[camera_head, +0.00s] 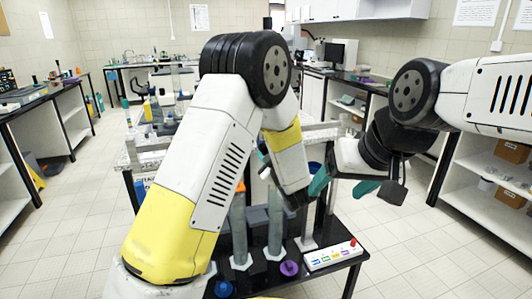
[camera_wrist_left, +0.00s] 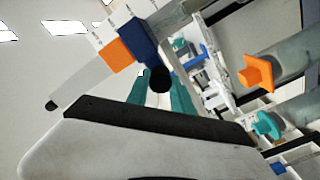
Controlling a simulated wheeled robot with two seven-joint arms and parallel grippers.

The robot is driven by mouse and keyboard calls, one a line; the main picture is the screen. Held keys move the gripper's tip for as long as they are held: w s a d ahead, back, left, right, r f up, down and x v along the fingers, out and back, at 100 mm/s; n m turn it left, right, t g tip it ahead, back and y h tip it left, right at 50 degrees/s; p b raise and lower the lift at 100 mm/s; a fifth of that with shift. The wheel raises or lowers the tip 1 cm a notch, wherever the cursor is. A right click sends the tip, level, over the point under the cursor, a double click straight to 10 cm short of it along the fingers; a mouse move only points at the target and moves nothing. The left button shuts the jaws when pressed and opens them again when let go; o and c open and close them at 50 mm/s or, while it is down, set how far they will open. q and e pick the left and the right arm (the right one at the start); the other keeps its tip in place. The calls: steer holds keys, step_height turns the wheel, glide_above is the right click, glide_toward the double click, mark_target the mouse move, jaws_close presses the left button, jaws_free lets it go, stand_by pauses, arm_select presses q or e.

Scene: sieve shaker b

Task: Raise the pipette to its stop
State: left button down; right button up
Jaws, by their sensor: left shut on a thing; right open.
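In the left wrist view a pale post (camera_wrist_left: 82,86) carries an orange band (camera_wrist_left: 118,55) and a dark blue block (camera_wrist_left: 135,38). A round black knob (camera_wrist_left: 160,79) shows in front of them. My left gripper (camera_wrist_left: 161,92) has its teal fingers closed on this knob. In the head view my left gripper (camera_head: 318,184) is partly hidden by its own wrist, beside a blue part (camera_head: 314,167) above the table. I cannot clearly make out the pipette's tube. My right gripper (camera_head: 364,188) is open and empty just to the right, with one finger partly hidden.
Two tall grey cylinders (camera_head: 275,232) stand close by on the black table (camera_head: 330,277), beside a white panel with coloured buttons (camera_head: 333,255). A purple piece (camera_head: 289,268) and a blue piece (camera_head: 223,288) lie near the front. Open floor lies to the right.

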stand_by(0.7)
arm_select(q)
step_height(320, 180, up, 25)
steer(key=shift+f, duration=0.15)
stand_by(0.4)
steer(key=c, duration=1.5)
jaws_free()
steer(key=shift+c, duration=0.2)
steer(key=shift+o, duration=0.8)
steer(key=shift+f, duration=0.1)
steer(key=v, duration=0.7)
steer(key=shift+s, duration=0.35)
